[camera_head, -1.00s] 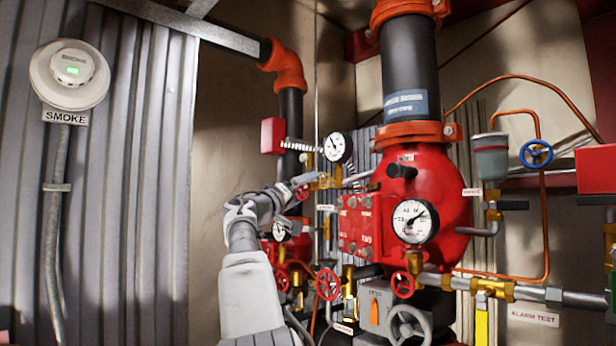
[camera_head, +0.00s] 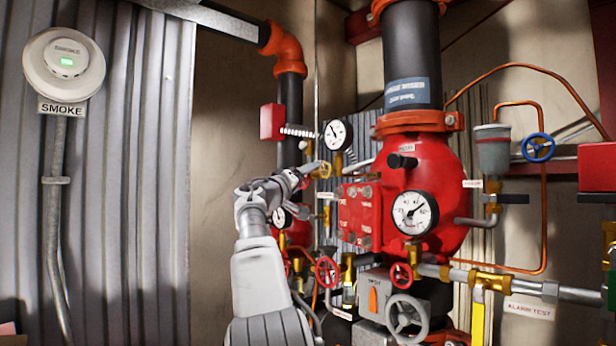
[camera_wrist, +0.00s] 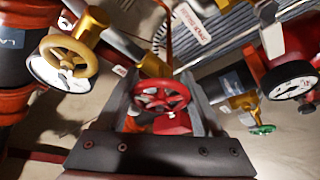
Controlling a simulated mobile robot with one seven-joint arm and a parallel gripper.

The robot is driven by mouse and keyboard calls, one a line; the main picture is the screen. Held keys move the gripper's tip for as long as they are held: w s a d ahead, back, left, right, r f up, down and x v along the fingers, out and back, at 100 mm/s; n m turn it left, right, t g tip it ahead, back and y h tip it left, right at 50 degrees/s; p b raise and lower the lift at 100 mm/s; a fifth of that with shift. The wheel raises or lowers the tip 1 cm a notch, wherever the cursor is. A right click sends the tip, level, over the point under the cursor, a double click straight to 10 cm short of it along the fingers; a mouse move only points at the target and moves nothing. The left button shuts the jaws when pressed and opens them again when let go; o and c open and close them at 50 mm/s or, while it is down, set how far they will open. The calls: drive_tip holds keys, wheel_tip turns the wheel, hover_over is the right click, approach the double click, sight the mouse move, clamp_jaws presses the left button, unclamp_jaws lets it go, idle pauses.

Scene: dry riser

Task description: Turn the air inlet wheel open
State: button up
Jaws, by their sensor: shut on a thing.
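A small red spoked wheel (camera_wrist: 162,95), which looks like the air inlet wheel, sits between the fingers of my gripper (camera_wrist: 158,105) in the wrist view. The fingers are shut on it. In the head view my gripper (camera_head: 304,172) is at the brass fitting (camera_head: 322,170) left of the red valve body, and the wheel is mostly hidden by it. How far the wheel is turned cannot be told.
A brass wheel (camera_wrist: 68,55) stands in front of a gauge in the wrist view. A green wheel (camera_wrist: 263,129) is at the right. A gauge (camera_head: 336,134) is just above my gripper, with the red valve body (camera_head: 432,170) to the right. Red wheels (camera_head: 326,270) hang below. Corrugated wall (camera_head: 140,170) lies left.

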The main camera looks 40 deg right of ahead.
drive_tip(key=c, duration=0.4)
drive_tip(key=shift+w+f+n+t+y, duration=0.1)
drive_tip(key=shift+n+t+y, duration=0.3)
drive_tip(key=shift+n, duration=0.95)
drive_tip(key=shift+w+f+n+t+y, duration=0.1)
drive_tip(key=shift+n+y, duration=0.6)
drive_tip(key=shift+n, duration=0.65)
drive_tip(key=o, duration=1.4)
drive_tip(key=shift+a, duration=0.1)
drive_tip(key=b+v, duration=1)
drive_tip(key=v, duration=0.7)
drive_tip(key=shift+s+a+b, duration=0.15)
drive_tip(key=shift+b, duration=0.15)
